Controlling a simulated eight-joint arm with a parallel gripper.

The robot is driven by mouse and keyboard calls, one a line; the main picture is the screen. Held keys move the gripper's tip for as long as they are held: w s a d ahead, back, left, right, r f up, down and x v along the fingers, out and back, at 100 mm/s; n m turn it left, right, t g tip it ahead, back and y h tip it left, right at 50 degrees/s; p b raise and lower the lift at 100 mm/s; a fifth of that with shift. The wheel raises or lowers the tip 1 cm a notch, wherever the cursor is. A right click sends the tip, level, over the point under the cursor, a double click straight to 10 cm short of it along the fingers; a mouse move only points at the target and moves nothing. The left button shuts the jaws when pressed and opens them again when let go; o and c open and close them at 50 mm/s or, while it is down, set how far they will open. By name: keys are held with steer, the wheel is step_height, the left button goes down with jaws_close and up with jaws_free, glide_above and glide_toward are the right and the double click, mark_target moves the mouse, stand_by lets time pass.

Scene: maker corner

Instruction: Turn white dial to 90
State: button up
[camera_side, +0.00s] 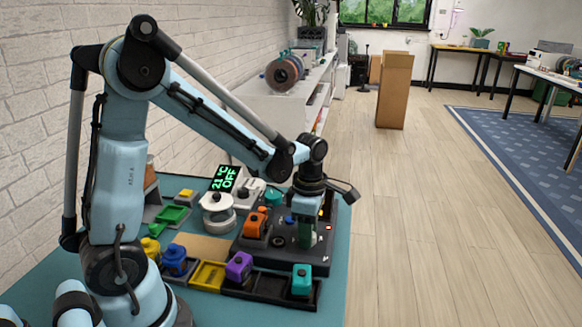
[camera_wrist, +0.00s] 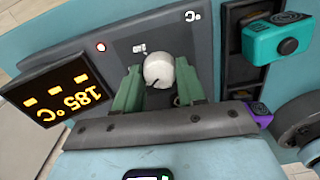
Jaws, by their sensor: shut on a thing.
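The white dial (camera_wrist: 159,70) sits on a dark grey panel (camera_wrist: 100,52) in the wrist view. Its dark pointer mark faces the near side of the picture, toward my gripper's base. My gripper's green fingers (camera_wrist: 158,80) stand on both sides of the dial and are shut on it. An amber display (camera_wrist: 58,92) to the left reads 185 °C with dashes beside the number. In the side view my gripper (camera_side: 305,235) points down onto the dark panel unit (camera_side: 262,252), and its fingers hide the dial.
A teal block (camera_side: 302,279) and a purple block (camera_side: 238,267) sit in trays in front of the unit. An orange block (camera_side: 255,222) stands on the unit. A green display (camera_side: 224,178) reads 21 °C OFF behind a white round device (camera_side: 217,210).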

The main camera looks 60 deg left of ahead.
stand_by(0.3)
steer(key=o, duration=1.1)
steer(key=shift+c, duration=0.2)
steer(key=shift+r, duration=0.1)
step_height(320, 180, up, 12)
steer(key=s+d+f+m+t, duration=0.1)
steer(key=s+d+m+t, duration=0.1)
steer(key=m, duration=1.1)
steer(key=s+d+f+m+t, duration=0.1)
steer(key=s+m+t, duration=0.3)
steer(key=m, duration=0.9)
steer(key=shift+s+d+t, duration=0.4)
steer(key=shift+d+t, duration=0.05)
steer(key=shift+t, duration=0.15)
